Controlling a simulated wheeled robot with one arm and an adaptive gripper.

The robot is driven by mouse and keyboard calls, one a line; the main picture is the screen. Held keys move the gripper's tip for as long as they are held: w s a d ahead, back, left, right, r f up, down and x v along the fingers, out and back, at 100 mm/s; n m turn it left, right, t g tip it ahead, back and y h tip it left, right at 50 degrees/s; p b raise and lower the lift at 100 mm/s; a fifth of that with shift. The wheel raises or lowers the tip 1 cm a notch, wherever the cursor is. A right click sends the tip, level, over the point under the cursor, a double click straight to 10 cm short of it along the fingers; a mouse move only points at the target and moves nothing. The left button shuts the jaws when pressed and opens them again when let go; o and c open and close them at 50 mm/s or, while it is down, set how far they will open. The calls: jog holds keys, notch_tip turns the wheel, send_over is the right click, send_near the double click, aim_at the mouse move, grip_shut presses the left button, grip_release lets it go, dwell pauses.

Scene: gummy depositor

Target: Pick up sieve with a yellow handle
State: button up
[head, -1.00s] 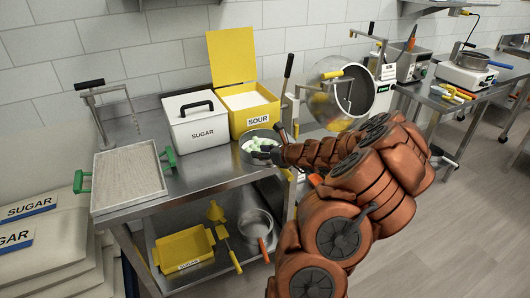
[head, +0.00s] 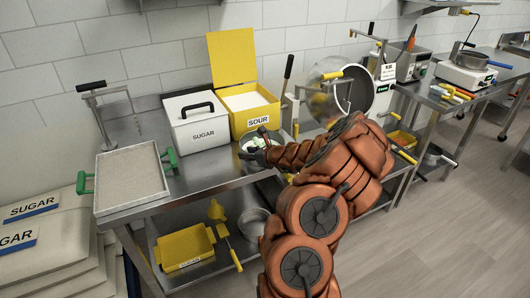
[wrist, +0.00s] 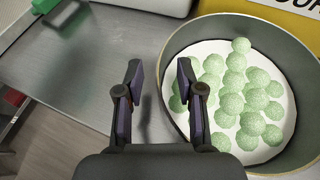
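No yellow-handled item can be clearly told to be a sieve. A tool with a yellow handle (head: 236,260) lies on the lower shelf, beside a yellow tray. Another yellow handle (head: 404,155) shows at the right, below the table. A grey pan (head: 246,144) of green sugared gummies stands on the table in front of the SOUR bin; it fills the right of the wrist view (wrist: 173,60). My gripper (head: 263,137) is over the table close to the pan. In the wrist view my gripper (wrist: 158,82) is open, its two fingers apart with nothing between them.
A white SUGAR bin (head: 196,122) and an open yellow SOUR bin (head: 262,103) stand behind. A tray with green handles (head: 130,178) is at the left. The lower shelf also holds a yellow tray (head: 184,250) and a pot (head: 254,222). Floor (head: 440,240) is clear at right.

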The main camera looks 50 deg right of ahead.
grip_shut()
dwell(0.7)
notch_tip(320, 180, up, 10)
jog(key=shift+r+b, duration=0.1)
jog(key=shift+b, duration=0.6)
jog(key=c, duration=0.6)
grip_release()
grip_shut()
